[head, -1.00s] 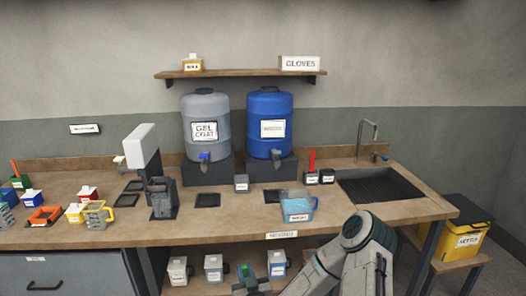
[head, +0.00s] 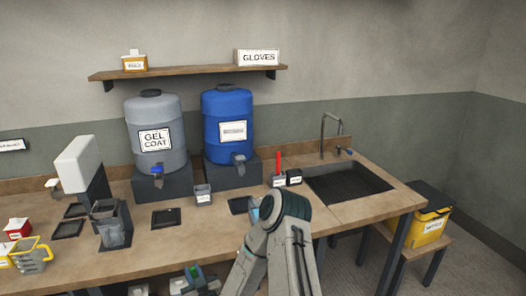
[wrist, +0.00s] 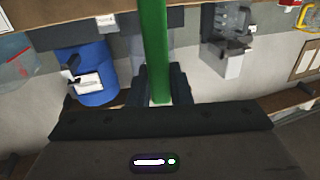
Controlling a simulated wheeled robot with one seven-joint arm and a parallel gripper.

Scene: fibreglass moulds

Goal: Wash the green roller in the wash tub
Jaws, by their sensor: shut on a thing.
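My gripper (wrist: 162,88) is shut on the green roller (wrist: 155,45), whose green handle stands between the fingers in the wrist view. The roller's far end is cut off by the picture's edge. In the head view a small green part of it (head: 195,271) shows at the bottom edge, in front of the bench and below its top. The wash tub (head: 254,214), bluish, is on the bench top and mostly hidden behind my arm. A pale blue clear container, likely this tub, shows at the left edge of the wrist view (wrist: 14,62).
A sink (head: 345,184) with a tap is at the bench's right end. A red-handled tool (head: 278,165) stands in a small dark holder beside it. A grey gel coat drum (head: 155,115) and a blue drum (head: 228,105) stand behind. A yellow bin (head: 428,228) is at the right.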

